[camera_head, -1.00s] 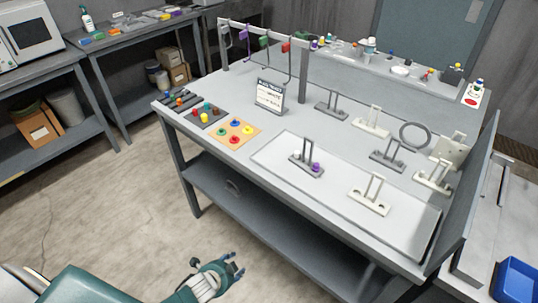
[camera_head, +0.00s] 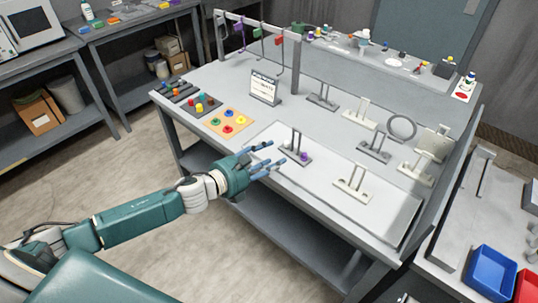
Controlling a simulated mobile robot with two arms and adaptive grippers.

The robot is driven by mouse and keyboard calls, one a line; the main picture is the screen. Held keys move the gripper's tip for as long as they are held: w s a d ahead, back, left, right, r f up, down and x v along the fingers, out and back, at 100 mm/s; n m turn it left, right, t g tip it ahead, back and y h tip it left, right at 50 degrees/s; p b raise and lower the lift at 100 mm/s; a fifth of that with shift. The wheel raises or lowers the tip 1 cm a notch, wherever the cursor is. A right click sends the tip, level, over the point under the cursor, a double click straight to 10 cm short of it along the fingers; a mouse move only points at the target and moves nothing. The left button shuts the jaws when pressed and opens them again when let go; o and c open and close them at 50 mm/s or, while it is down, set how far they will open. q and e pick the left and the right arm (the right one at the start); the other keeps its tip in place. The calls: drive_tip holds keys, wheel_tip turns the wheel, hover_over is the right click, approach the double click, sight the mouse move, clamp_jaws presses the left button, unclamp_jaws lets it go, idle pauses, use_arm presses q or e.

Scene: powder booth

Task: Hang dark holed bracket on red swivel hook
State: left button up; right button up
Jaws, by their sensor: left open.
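Dark brackets with two upright prongs stand on the grey table. One (camera_head: 296,155) is in the pale tray (camera_head: 376,218) and has a purple plug (camera_head: 304,157) at its right end. Another (camera_head: 322,98) is behind the tray, and a third (camera_head: 374,150) is to the right. Their holes are too small to make out clearly. The red swivel hook (camera_head: 278,41) hangs from the rack bar at the back left, right of a green and a purple hook. My left gripper (camera_head: 275,160) is open and empty at the tray's front-left edge, just left of the plugged bracket. My right gripper is out of view.
Pale brackets (camera_head: 352,187) stand in the tray and behind it. A grey panel bounds the table's right side.

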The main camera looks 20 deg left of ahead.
use_arm(q)
drive_tip(key=shift+w+a+m, duration=0.15)
drive_tip(key=shift+w+m, duration=0.05)
drive_tip(key=shift+m, duration=0.3)
drive_tip(key=shift+w, duration=0.25)
drive_tip(key=b+x, duration=0.2)
drive_tip(key=x, duration=0.8)
drive_tip(key=shift+w+d+f, duration=0.1)
drive_tip(key=shift+d, duration=0.15)
drive_tip(key=shift+b+x, duration=0.45)
drive_tip(key=shift+x, duration=0.45)
drive_tip(key=c, duration=1.1)
drive_tip(key=shift+d, duration=0.1)
